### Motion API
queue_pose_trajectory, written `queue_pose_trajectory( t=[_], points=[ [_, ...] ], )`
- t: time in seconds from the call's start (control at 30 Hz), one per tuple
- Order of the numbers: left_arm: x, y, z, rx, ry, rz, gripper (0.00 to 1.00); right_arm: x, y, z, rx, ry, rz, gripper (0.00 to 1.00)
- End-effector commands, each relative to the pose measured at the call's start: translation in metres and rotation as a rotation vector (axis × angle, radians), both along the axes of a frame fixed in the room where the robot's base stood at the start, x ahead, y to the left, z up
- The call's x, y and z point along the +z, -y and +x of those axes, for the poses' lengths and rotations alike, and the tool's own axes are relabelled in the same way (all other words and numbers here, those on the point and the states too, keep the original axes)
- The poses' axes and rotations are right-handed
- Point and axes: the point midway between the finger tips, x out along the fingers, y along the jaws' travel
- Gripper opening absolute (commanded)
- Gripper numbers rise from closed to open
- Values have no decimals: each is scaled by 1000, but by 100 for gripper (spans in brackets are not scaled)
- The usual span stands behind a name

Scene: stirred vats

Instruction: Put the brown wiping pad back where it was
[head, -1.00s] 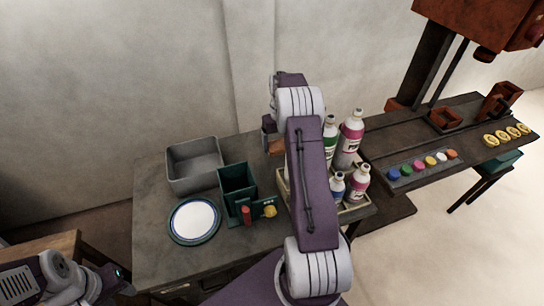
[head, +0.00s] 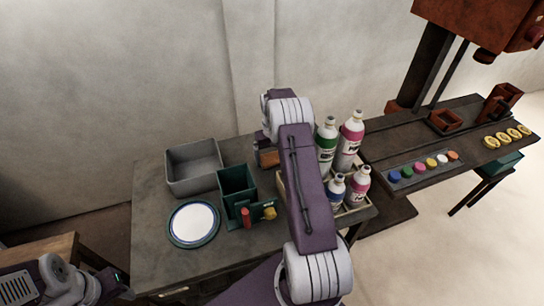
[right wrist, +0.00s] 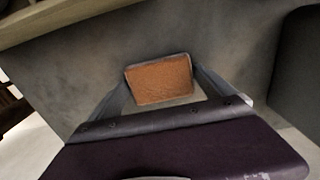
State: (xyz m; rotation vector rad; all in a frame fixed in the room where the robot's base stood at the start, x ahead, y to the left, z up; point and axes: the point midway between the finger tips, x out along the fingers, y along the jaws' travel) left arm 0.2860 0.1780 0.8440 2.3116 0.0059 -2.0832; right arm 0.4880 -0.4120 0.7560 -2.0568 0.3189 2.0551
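The brown wiping pad (right wrist: 160,80) is between the two fingers of my right gripper (right wrist: 162,76) in the right wrist view, with a finger against each side. The grey worktop shows below it. In the head view the pad (head: 268,158) shows as a small brown patch below my right gripper (head: 267,147), behind the green box and left of the bottles. My right forearm partly hides this area. My left gripper (head: 118,284) is at the lower left, small and dark, and its fingers cannot be made out.
A grey bin (head: 177,188), a green box (head: 223,182) and a white plate with a blue rim (head: 177,239) stand on the grey table (head: 152,262). A wooden crate (head: 357,214) of several bottles stands right. A pale crate edge (right wrist: 75,18) crosses the wrist view's top left.

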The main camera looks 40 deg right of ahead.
Motion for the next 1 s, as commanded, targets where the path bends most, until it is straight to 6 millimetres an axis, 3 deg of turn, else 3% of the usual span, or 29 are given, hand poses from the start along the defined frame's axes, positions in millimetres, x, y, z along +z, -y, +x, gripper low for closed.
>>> queue_pose_trajectory(
  t=[0.3,0.7,0.83,1.0],
  points=[
    [2,0,0,0,0,0,36,7,0,0,0,1,0,100],
    [16,0,0,0,0,0,36,102,0,1,0,3,-2,100],
    [18,0,0,0,0,0,36,119,0,0,0,1,0,100],
    [18,0,0,0,0,0,36,125,0,0,0,0,0,100]
  ],
)
